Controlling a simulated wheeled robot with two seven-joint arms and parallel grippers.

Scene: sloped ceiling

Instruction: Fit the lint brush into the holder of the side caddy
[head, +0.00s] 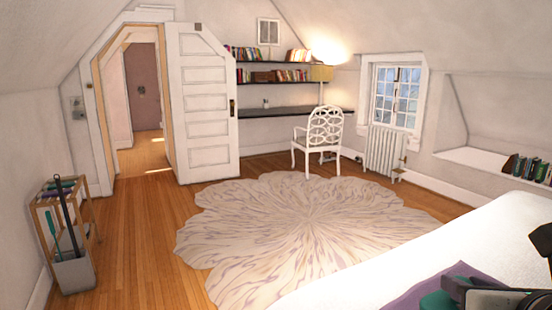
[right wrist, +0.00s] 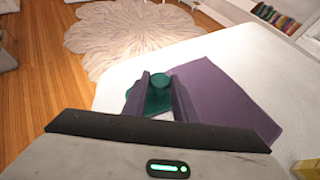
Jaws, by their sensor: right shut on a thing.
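A teal object, apparently the lint brush (right wrist: 160,84), is between the fingers of my right gripper (right wrist: 158,78), which is shut on it. Its round end shows past the fingertips, and a wider teal part shows to the left of the fingers; the rest is hidden. Part of the teal (head: 437,300) also shows at the bottom right of the head view. The side caddy seems to be the wooden rack (head: 46,203) at the far left, well away from the gripper. I cannot make out its holder. My left gripper is not in view.
A purple cloth (right wrist: 225,95) lies on the white bed (head: 500,225) below my right gripper. A grey bin (head: 75,275) with a black stick stands at the rack. A chair (head: 318,135) stands beyond the rug (head: 300,225).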

